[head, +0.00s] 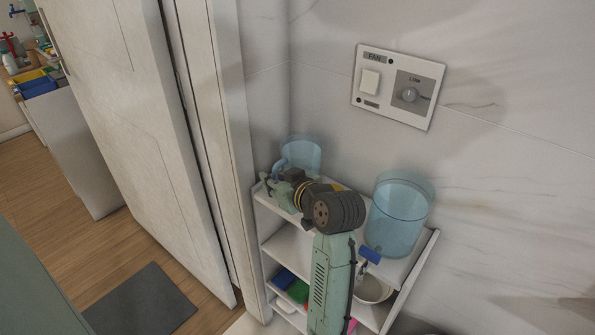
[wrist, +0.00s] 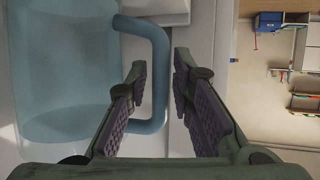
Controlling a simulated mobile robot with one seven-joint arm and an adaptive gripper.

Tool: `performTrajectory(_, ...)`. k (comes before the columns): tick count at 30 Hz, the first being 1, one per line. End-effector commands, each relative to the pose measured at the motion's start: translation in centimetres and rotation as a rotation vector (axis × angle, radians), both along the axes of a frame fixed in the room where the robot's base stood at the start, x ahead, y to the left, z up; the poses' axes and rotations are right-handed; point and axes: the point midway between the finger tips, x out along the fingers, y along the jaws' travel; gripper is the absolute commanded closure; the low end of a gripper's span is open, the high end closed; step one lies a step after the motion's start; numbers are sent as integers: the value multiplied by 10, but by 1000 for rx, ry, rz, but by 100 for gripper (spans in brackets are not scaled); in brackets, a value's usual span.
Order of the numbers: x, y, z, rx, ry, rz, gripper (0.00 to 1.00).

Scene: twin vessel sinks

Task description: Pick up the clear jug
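The clear jug (head: 303,152) is a see-through blue vessel at the back left of the shelf top, partly hidden by my arm. In the wrist view the jug (wrist: 60,75) fills the left side, and its blue loop handle (wrist: 160,85) extends to the right. My gripper (wrist: 160,68) is open, with one finger on each side of the handle's outer bar. The left finger lies in the gap between handle and body. I see a gap at the right finger; contact at the left is unclear. In the head view my gripper (head: 268,183) is beside the jug's handle.
A larger clear blue vessel (head: 400,212) stands on the right of the white shelf (head: 333,183). Lower tiers hold a white bowl (head: 372,290) and coloured items. A marble wall with a switch panel (head: 398,86) is behind. A white door (head: 135,120) stands left.

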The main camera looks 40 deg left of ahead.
Motion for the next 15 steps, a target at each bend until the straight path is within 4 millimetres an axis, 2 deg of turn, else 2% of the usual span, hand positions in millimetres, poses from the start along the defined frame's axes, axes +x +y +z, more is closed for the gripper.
performTrajectory(2, 0, 0, 0, 0, 0, 0, 78)
performTrajectory(12, 0, -1, 0, 0, 0, -1, 100)
performTrajectory(15, 0, -1, 0, 1, -1, -1, 100)
